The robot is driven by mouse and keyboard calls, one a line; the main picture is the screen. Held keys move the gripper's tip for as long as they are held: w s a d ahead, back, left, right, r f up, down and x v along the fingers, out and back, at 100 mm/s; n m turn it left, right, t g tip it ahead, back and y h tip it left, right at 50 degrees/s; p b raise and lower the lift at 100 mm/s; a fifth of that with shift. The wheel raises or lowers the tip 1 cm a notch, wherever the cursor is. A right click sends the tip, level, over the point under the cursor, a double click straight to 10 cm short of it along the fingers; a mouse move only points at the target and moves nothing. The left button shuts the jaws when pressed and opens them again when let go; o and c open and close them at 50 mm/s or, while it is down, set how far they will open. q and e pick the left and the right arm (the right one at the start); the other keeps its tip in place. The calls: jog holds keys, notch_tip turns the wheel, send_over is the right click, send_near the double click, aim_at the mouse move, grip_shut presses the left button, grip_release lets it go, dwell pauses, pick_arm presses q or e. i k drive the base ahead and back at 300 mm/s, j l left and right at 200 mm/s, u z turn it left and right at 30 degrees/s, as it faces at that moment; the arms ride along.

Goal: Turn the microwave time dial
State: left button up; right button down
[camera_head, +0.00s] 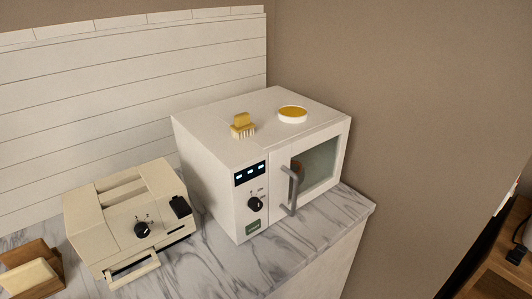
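A white microwave (210,172) stands at the back right of the marble counter, with its door shut. Its front panel has a dark display (250,173) with lit marks. Below the display is the black round time dial (255,204), with small marks around it too small to read. A green label or button (254,226) sits under the dial. The grey door handle (292,190) stands out from the door just right of the dial. Nothing covers the dial. Neither of my grippers shows in the head view.
A cream toaster (92,221) with its own black knob (142,230) stands left of the microwave. A brush (242,125) and a round yellow-topped item (292,113) lie on top of the microwave. A wooden holder (30,253) is at lower left. The marble counter (250,264) is clear in front.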

aim_at(254, 204)
jog(key=k+l, duration=0.1)
jog(key=l, duration=0.35)
jog(key=k+l+z, duration=0.1)
jog(key=l, duration=0.35)
jog(key=k+l, duration=0.15)
jog(key=l, duration=0.3)
jog(key=k+l+z, duration=0.1)
jog(key=l, duration=0.35)
